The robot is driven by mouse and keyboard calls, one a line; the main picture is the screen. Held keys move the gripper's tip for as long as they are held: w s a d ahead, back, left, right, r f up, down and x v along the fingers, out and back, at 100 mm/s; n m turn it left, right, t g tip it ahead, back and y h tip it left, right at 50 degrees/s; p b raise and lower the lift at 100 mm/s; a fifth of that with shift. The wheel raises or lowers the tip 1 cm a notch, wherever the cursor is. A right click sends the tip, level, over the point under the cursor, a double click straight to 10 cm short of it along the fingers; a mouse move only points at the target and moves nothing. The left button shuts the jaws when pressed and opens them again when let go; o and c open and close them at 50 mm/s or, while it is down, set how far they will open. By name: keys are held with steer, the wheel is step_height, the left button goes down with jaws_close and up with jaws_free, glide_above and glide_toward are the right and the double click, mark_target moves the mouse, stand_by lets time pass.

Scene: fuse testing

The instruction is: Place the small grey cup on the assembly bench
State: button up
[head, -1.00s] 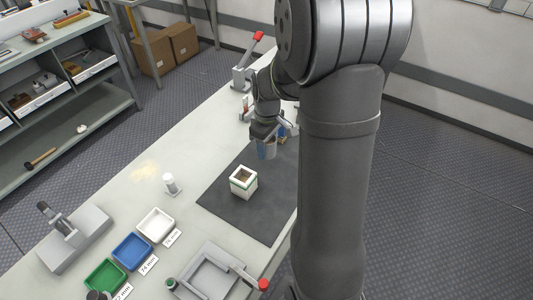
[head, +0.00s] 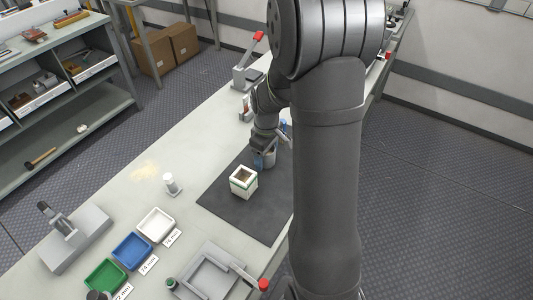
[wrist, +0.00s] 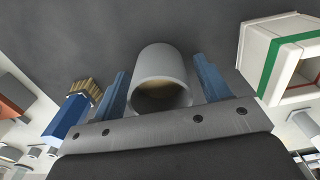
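The small grey cup (wrist: 162,75) shows in the wrist view between my gripper's two blue fingers (wrist: 160,75), its round mouth facing the camera. Narrow dark gaps show between the cup and both fingertips, so my gripper looks open around it. In the head view the cup (head: 269,158) is partly hidden by my gripper (head: 263,157), at the dark mat on the assembly bench (head: 130,195). I cannot tell whether the cup's underside touches the mat.
A white square block with a green band (head: 243,182) stands close by on the dark mat (head: 240,220). A blue part with a brass-coloured end (wrist: 75,110) is left of the fingers.

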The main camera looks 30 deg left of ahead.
step_height(320, 180, up, 12)
steer(key=shift+r, duration=0.2)
stand_by(0.4)
steer(key=shift+f, duration=0.1)
step_height(320, 180, down, 13)
steer(key=shift+r, duration=0.2)
step_height(320, 180, up, 3)
steer(key=shift+f, duration=0.15)
steer(key=shift+r, duration=0.5)
steer(key=shift+f, duration=0.1)
